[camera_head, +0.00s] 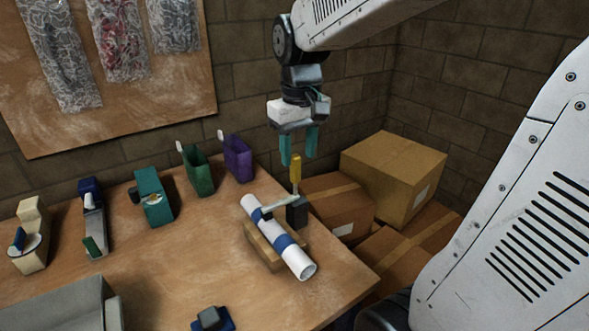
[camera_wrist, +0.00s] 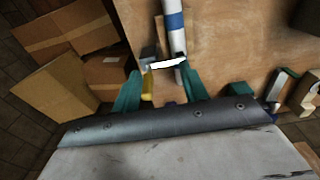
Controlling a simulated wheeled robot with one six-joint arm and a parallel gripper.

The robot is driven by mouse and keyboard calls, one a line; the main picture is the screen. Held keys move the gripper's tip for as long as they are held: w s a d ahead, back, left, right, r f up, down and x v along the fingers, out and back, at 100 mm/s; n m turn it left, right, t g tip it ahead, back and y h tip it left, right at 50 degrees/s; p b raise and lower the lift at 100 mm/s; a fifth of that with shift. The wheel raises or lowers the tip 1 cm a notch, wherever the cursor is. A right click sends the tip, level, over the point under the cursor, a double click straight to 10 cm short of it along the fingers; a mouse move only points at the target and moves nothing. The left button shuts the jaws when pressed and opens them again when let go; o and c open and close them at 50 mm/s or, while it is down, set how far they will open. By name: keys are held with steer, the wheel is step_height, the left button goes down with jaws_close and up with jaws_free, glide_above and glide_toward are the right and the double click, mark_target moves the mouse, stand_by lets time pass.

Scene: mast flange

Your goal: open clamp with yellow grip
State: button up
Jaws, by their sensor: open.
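The clamp (camera_head: 295,210) stands at the right part of the table, a dark block with a metal arm reaching left over a white tube (camera_head: 250,207) with blue bands. Its yellow grip (camera_head: 295,168) points up. My gripper (camera_head: 299,160), with teal fingers, is just above and around the top of the grip in the head view; contact cannot be told. In the wrist view my open gripper (camera_wrist: 160,92) has the yellow grip (camera_wrist: 147,86) between its fingers, nearer the left one. The clamp's pale arm (camera_wrist: 166,64) and the tube (camera_wrist: 174,22) show beyond.
The tube rests on a wooden block (camera_head: 262,248) on the table (camera_head: 150,270). Purple (camera_head: 238,160) and green (camera_head: 198,172) bins stand at the back, with a teal device (camera_head: 153,196) to their left. Cardboard boxes (camera_head: 394,175) fill the corner right of the table.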

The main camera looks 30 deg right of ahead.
glide_above(296, 169)
steer(key=f, duration=0.1)
steer(key=w+f, duration=0.1)
steer(key=f, duration=0.1)
steer(key=shift+d+f, duration=0.2)
steer(key=shift+w+d+f, duration=0.1)
steer(key=shift+f, duration=0.15)
step_height(296, 169, down, 8)
steer(key=shift+r, duration=0.2)
jaws_close()
